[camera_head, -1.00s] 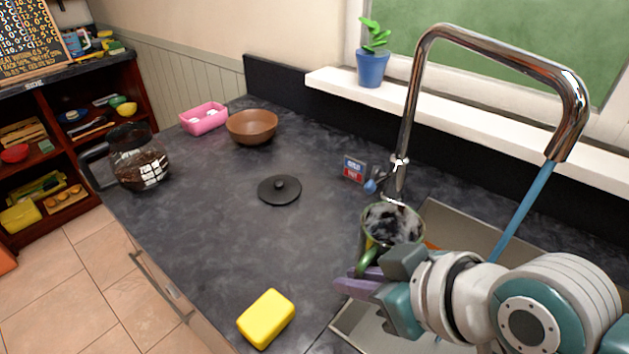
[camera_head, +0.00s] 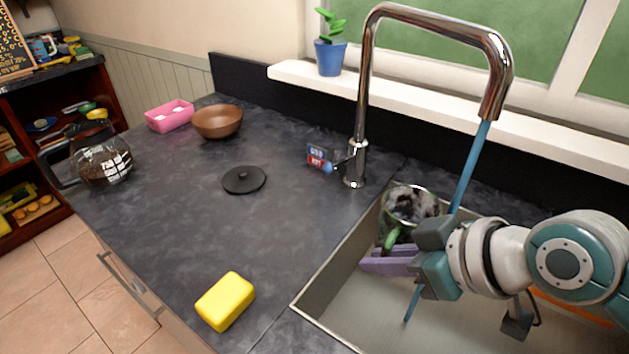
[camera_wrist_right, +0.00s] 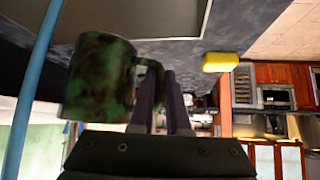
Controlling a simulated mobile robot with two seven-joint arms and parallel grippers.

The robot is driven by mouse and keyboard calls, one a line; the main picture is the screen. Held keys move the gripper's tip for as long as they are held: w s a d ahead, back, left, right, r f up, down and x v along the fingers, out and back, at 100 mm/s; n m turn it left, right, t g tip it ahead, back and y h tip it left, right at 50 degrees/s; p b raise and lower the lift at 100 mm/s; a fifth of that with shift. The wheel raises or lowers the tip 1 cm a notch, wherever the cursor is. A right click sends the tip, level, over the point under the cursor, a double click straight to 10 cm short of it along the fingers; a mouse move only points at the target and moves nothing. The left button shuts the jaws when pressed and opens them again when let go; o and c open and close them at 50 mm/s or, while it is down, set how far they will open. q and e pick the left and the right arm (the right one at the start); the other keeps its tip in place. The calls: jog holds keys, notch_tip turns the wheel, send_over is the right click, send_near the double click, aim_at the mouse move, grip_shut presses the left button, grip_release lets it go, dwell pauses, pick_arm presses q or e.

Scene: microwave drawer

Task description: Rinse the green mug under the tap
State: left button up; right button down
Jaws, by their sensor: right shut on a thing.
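The green mug (camera_head: 411,205) is upright over the sink in the head view, with dark and whitish patches inside. In the right wrist view the mug (camera_wrist_right: 101,78) shows dark stains on its green outside. My right gripper (camera_head: 392,262) is shut on its handle (camera_head: 391,238); its purple fingers (camera_wrist_right: 160,100) show at the handle in the wrist view too. The tap (camera_head: 364,90) runs a blue stream of water (camera_head: 470,165) just right of the mug. In the wrist view the stream (camera_wrist_right: 32,85) and the mug are apart. My left gripper is out of view.
The sink (camera_head: 345,312) lies under my right arm. A yellow sponge (camera_head: 225,301) is on the counter left of it. A black lid (camera_head: 244,180), brown bowl (camera_head: 217,121), pink tray (camera_head: 170,116) and coffee pot (camera_head: 103,160) stand farther left.

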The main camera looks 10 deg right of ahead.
jog(key=d+f+b, duration=0.1)
jog(key=d+b, duration=0.3)
jog(key=d, duration=0.3)
jog(key=shift+w+d+f, duration=0.15)
jog(key=shift+w+d, duration=0.2)
jog(key=shift+s, duration=0.1)
dwell(0.3)
jog(key=shift+s, duration=0.5)
jog(key=shift+w, duration=0.2)
jog(key=shift+w, duration=0.4)
